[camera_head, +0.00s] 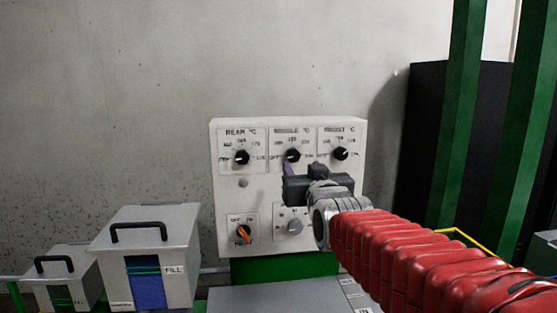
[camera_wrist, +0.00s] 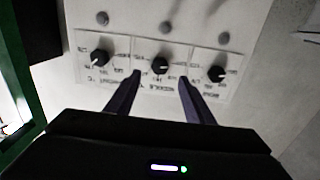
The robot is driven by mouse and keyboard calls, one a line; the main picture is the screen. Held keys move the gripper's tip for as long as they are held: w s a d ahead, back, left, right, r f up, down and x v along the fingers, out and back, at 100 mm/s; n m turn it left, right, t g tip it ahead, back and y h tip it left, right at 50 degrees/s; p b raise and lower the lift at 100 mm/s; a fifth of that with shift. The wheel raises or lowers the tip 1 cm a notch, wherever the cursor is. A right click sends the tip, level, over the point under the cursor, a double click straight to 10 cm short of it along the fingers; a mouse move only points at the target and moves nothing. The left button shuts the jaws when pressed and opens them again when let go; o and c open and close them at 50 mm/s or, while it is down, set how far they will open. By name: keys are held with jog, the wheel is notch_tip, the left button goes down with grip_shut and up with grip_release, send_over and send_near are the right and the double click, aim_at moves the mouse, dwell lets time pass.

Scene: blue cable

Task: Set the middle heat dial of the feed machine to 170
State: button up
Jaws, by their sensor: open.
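The feed machine's control panel (camera_head: 262,190) is a white box against the wall with three black heat dials along its top. The middle heat dial (camera_head: 292,155) is a black knob with printed numbers around it; I cannot read its exact setting. In the wrist view, which shows the panel upside down, the middle dial (camera_wrist: 159,66) sits between and just beyond my gripper's two fingertips (camera_wrist: 159,79). My gripper (camera_head: 302,170) is open and empty, just below the middle dial. In the head view its dark body covers part of the panel under the dials.
The left dial (camera_head: 241,157) and right dial (camera_head: 340,153) stand close on either side. Below are an orange switch (camera_head: 242,233) and a grey knob (camera_head: 294,226). Grey bins (camera_head: 180,235) with black handles stand at left. Green posts (camera_head: 460,120) rise at right.

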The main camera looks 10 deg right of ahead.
aim_at(294, 158)
jog(key=shift+w, duration=4.7)
jog(key=shift+c, duration=0.5)
jog(key=c, duration=0.9)
